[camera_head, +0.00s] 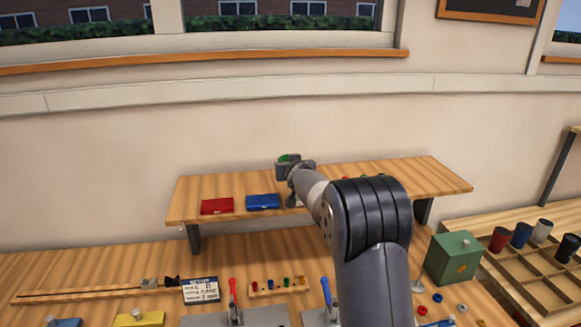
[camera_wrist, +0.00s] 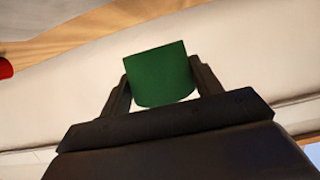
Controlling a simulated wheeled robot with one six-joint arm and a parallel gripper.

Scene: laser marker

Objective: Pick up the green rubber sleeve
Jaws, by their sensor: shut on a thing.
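The green rubber sleeve (camera_wrist: 160,75) is between the two dark fingers of my gripper (camera_wrist: 162,88) in the wrist view. The gripper is shut on it, with a finger against each side. In the head view my gripper (camera_head: 294,162) is raised in front of the wall, above the raised wooden shelf. Only a small green patch of the sleeve (camera_head: 288,158) shows there, and the rest is hidden by the gripper.
A red case (camera_head: 217,206) and a blue case (camera_head: 263,202) lie on the raised shelf (camera_head: 440,178). Below are a green box (camera_head: 453,258), a small peg rack (camera_head: 278,287) and a divided wooden tray (camera_head: 541,296) with several dark and pale cups. My arm hides part of the shelf.

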